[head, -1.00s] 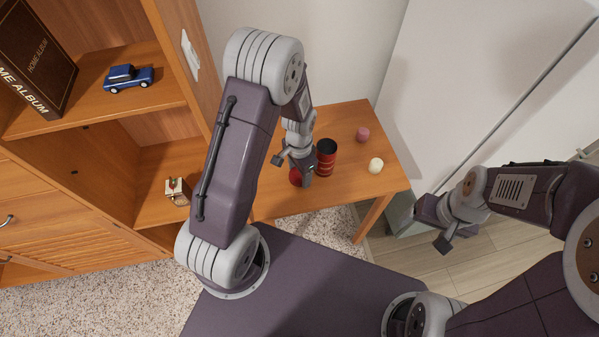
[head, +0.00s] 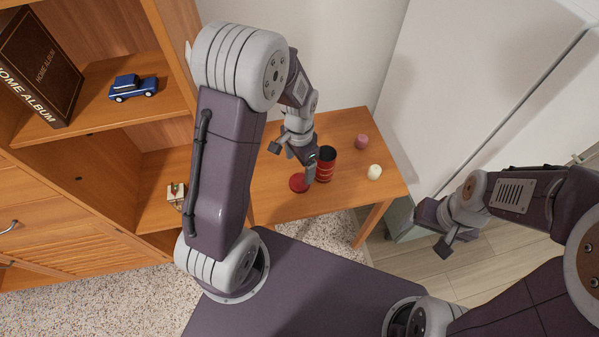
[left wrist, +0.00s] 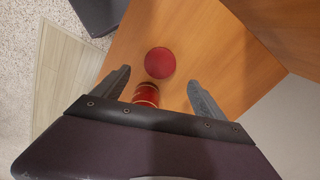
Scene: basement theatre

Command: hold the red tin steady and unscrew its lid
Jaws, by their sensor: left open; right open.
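The red tin (head: 326,164) stands upright on the small wooden table, its top open and dark inside. Its round red lid (head: 299,183) lies apart from it on the table, to the left and nearer me. My left gripper (head: 293,163) is open and empty above the lid and beside the tin. In the left wrist view the lid (left wrist: 160,62) shows whole just beyond the open fingers (left wrist: 159,80). The tin (left wrist: 147,94) shows between them, partly hidden by the gripper body. My right gripper (head: 441,230) is open and empty, off to the right of the table.
A pink candle-like object (head: 361,142) and a cream one (head: 374,172) stand on the table (head: 275,206) right of the tin. A shelf unit on the left holds a blue toy car (head: 133,88) and a dark album (head: 42,68). The table's front is clear.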

